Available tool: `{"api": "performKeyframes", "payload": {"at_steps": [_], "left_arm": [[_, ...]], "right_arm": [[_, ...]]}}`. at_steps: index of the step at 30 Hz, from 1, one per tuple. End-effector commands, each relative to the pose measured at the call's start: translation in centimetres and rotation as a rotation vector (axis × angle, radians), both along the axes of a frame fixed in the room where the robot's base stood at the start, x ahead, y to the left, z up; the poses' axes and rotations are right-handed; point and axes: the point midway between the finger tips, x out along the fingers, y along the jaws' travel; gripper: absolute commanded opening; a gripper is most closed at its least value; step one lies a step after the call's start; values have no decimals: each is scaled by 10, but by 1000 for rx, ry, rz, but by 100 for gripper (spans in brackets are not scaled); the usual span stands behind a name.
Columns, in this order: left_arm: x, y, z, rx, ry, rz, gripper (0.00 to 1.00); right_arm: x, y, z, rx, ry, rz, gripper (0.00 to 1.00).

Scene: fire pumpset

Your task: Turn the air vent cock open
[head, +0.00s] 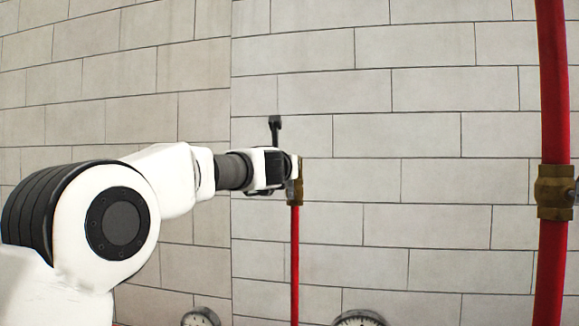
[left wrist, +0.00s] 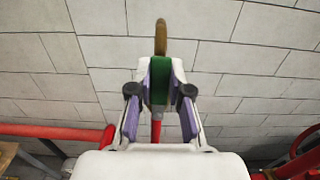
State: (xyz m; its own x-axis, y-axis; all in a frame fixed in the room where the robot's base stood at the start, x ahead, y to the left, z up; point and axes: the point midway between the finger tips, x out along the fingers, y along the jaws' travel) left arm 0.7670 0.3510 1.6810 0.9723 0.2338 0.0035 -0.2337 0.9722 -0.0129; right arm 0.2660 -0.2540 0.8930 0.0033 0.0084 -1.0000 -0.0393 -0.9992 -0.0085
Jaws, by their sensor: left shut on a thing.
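The air vent cock is a brass fitting (head: 294,192) on top of a thin upright red pipe (head: 295,260) in front of the block wall. In the left wrist view its curved brass spout (left wrist: 161,38) rises beyond the fingers, and its green handle (left wrist: 160,82) is between them. My left gripper (head: 291,166) is at the top of the brass fitting. In the left wrist view the left gripper (left wrist: 160,66) is shut on the green handle. In the head view the gripper hides the handle. My right gripper is in neither view.
A thick red pipe (head: 552,95) with a brass valve (head: 554,192) stands at the right. Two round gauges (head: 200,318) (head: 360,319) show at the bottom edge. A horizontal red pipe (left wrist: 50,131) runs at the left in the wrist view. The wall between the pipes is clear.

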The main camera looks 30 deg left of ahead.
Motion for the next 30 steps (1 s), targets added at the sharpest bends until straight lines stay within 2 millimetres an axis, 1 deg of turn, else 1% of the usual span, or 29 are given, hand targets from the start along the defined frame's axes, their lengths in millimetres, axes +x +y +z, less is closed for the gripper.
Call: {"api": "performKeyframes", "payload": {"at_steps": [1,6,7,9,17,20,23,26,27,30], "left_arm": [[-1,1,5,-4,-8,1,0],[-1,1,5,-4,-8,1,0],[-1,1,5,-4,-7,1,25],[-1,1,4,-4,-6,1,45],[0,0,1,-2,-3,0,45],[-4,0,1,-2,-1,0,45],[-13,-2,1,-1,0,1,45],[-28,-6,1,0,-1,0,45],[-37,-8,1,-1,0,0,45],[-55,-12,0,-2,0,0,45]], "right_arm": [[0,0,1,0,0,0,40],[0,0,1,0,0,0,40],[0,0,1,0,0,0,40],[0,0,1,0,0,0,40],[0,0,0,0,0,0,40],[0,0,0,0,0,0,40],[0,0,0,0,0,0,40],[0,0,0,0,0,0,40],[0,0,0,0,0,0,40],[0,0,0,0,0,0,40]]}}
